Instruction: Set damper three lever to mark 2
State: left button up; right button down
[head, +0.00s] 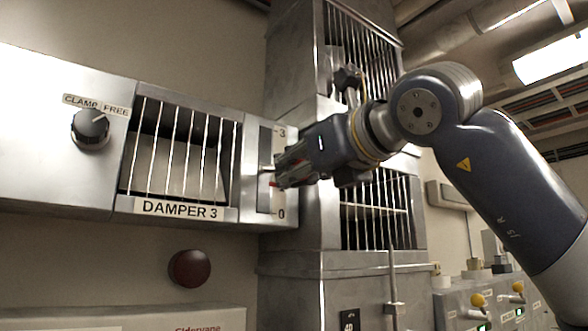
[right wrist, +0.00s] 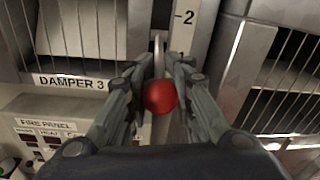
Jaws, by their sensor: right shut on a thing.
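The damper three lever has a red ball knob (right wrist: 160,96), and my right gripper (right wrist: 158,88) is shut on it. In the head view my right gripper (head: 280,177) is at the slotted scale plate (head: 264,198), which reads 3 at the top and 0 at the bottom. The fingers hide the middle marks there. The lever sits about mid-slot, seemingly between 1 and 2; the exact mark is unclear. In the right wrist view a 2 mark (right wrist: 184,18) shows above the knob. My left gripper is out of view.
A CLAMP/FREE knob (head: 90,129) is left of the barred DAMPER 3 window (head: 175,160), its pointer seemingly toward FREE. A dark red round button (head: 190,268) is on the wall below. A metal duct with grilles (head: 300,240) stands close behind my right gripper.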

jog(key=shift+s+d+r+g+h+p, duration=0.15)
jog(key=shift+r+g+p, duration=0.15)
jog(key=shift+r+p, duration=0.4)
jog(key=shift+a+r+g+h+p, duration=0.15)
jog(key=shift+r+g+p, duration=0.2)
jog(key=shift+p, duration=0.65)
jog(key=shift+d+r+p, duration=0.15)
jog(key=shift+r+p, duration=0.3)
jog(key=shift+r, duration=0.2)
jog(key=shift+s+d+r+p, duration=0.15)
jog(key=shift+r+p, duration=0.3)
jog(key=shift+r, duration=0.65)
jog(key=shift+w+r+p, duration=0.2)
jog(key=shift+p, duration=0.15)
jog(key=c, duration=1.3)
grip_release()
jog(key=shift+w+f, duration=0.1)
jog(key=shift+f, duration=0.05)
jog(key=shift+a+f, duration=0.1)
jog(key=shift+a, duration=0.1)
jog(key=shift+s, duration=0.2)
